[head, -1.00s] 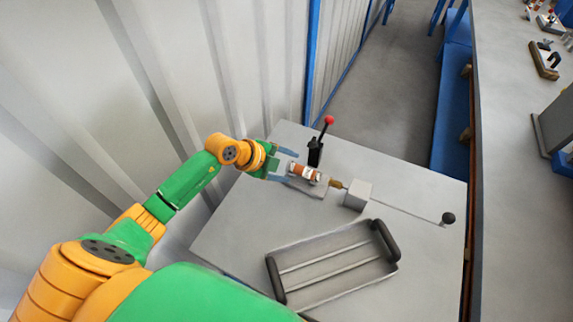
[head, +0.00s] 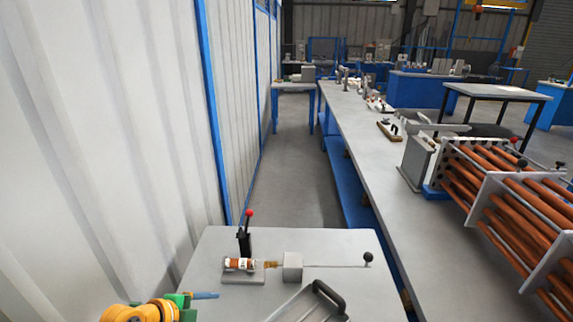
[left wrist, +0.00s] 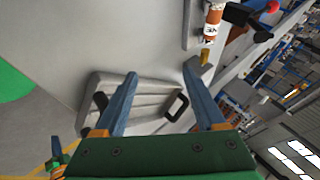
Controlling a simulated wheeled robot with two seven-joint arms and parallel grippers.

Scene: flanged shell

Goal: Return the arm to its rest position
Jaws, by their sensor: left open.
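My left gripper (left wrist: 162,68) is open with nothing between its two blue fingers in the left wrist view. In the head view, only part of my left gripper (head: 203,296) shows at the lower left, near the table's left side and apart from the fixture. An orange and white cylinder (head: 240,264) lies on the fixture, in front of a black clamp (head: 244,240) with a red knob. The cylinder also shows at the top of the left wrist view (left wrist: 213,22), away from the fingers.
The grey table (head: 330,240) also carries a pale block (head: 293,266), a thin rod ending in a black knob (head: 369,257) and a tray with black handles (head: 308,304). A corrugated wall (head: 100,130) stands close on the left. A long bench (head: 380,165) runs along the right.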

